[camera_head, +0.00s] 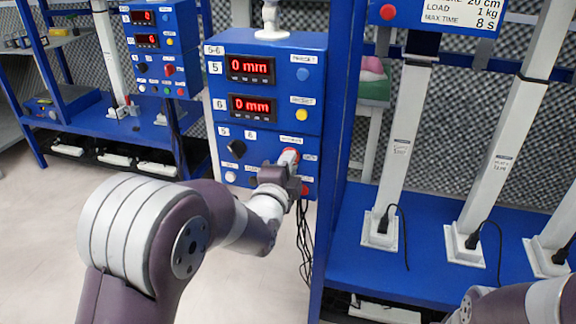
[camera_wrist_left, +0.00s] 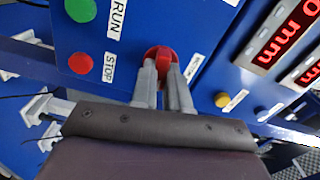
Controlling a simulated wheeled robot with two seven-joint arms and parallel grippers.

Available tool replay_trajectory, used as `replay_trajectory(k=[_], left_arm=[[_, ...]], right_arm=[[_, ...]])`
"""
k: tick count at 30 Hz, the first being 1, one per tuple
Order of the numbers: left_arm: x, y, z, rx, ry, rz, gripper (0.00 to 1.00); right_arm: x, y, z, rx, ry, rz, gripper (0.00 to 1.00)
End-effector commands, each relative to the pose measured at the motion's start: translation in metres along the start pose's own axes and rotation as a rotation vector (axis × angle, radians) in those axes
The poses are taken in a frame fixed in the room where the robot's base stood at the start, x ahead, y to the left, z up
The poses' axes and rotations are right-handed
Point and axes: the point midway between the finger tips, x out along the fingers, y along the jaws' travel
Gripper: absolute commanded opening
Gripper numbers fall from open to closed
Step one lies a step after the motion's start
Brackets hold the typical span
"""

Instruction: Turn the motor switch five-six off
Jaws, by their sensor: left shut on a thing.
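The blue control box (camera_head: 221,113) marked 5-6 stands in the middle of the head view, with two red "0 mm" displays. Its red motor switch (camera_head: 289,156) is a turn knob at the lower right of the front; it also shows in the left wrist view (camera_wrist_left: 158,53). My left gripper (camera_head: 287,172) is at this knob, and in the wrist view its two grey fingers (camera_wrist_left: 164,72) are shut on it, one on each side. The fingers cover part of the knob, and I cannot tell its turned position. Only a piece of my right arm shows at the lower right; its gripper is out of view.
Near the knob are a green RUN button (camera_wrist_left: 80,8), a red STOP button (camera_wrist_left: 80,63) and a yellow button (camera_wrist_left: 222,99). A black knob (camera_head: 237,147) sits left on the box. Another control box (camera_head: 160,50) stands behind left. Blue rack with white columns (camera_head: 405,130) is at right.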

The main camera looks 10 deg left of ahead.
Motion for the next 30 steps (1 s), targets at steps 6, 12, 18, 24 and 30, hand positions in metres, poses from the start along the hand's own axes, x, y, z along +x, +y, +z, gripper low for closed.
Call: replay_trajectory(k=[6, 12, 18, 24, 30], left_arm=[[-0.0001, 0.0019, 0.0001, 0.11, 0.0, 0.003, 0.0], [-0.0002, 0.0021, 0.0001, 0.165, 0.0, 0.003, 0.0], [-0.0002, 0.0022, 0.0002, 0.184, 0.0, 0.004, 0.0], [-0.0002, 0.0023, 0.0002, 0.186, 0.0, 0.004, 0.0], [-0.0003, 0.0024, 0.0002, 0.186, 0.0, 0.004, 0.34]], right_arm=[[0.0023, 0.0, 0.0003, 0.0, 0.0, 0.0, 0.0], [0.0029, 0.0, 0.0004, 0.0, 0.0, 0.0, 0.0], [0.0031, 0.0, 0.0004, 0.0, 0.0, 0.0, 0.0], [0.0031, 0.0, 0.0004, 0.0, 0.0, 0.0, 0.0], [0.0031, 0.0, 0.0004, 0.0, 0.0, 0.0, 0.0]])
